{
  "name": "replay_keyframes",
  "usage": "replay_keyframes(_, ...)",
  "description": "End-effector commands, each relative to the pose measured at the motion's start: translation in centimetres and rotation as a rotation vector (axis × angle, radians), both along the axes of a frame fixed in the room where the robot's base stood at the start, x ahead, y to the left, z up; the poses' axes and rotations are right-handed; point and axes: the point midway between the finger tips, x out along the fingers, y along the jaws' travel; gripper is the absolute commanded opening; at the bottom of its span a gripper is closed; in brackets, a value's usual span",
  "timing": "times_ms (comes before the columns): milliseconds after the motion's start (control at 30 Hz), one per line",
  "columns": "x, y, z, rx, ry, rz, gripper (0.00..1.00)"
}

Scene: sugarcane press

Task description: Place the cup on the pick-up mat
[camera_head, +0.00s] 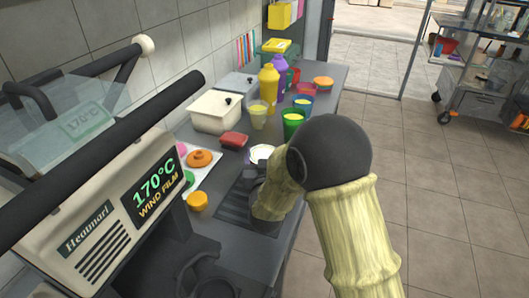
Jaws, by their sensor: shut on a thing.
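A pale white cup (261,153) shows its round top just beyond my gripper, and its lower part is hidden. My gripper (258,171) is shut on the cup, though its fingers are small and partly covered by my arm. A dark ribbed mat (234,206) lies on the grey counter, just left of and nearer than the cup. My wrist hides the mat's right part. I cannot tell whether the cup touches the counter or hangs above it.
A press (120,190) fills the left front. Behind stand a green cup (292,123), a pale cup (257,116) and a yellow bottle (269,86). The counter's right edge drops to floor.

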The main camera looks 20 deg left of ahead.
Motion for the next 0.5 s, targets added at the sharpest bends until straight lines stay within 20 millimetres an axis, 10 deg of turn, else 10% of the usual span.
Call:
replay_keyframes(267,0.07,-0.08,-0.18,0.002,-0.003,-0.002,0.12)
replay_keyframes(300,0.05,-0.08,-0.29,0.000,0.000,-0.001,0.74)
replay_keyframes(500,0.05,-0.08,-0.21,0.000,0.000,-0.001,0.94)
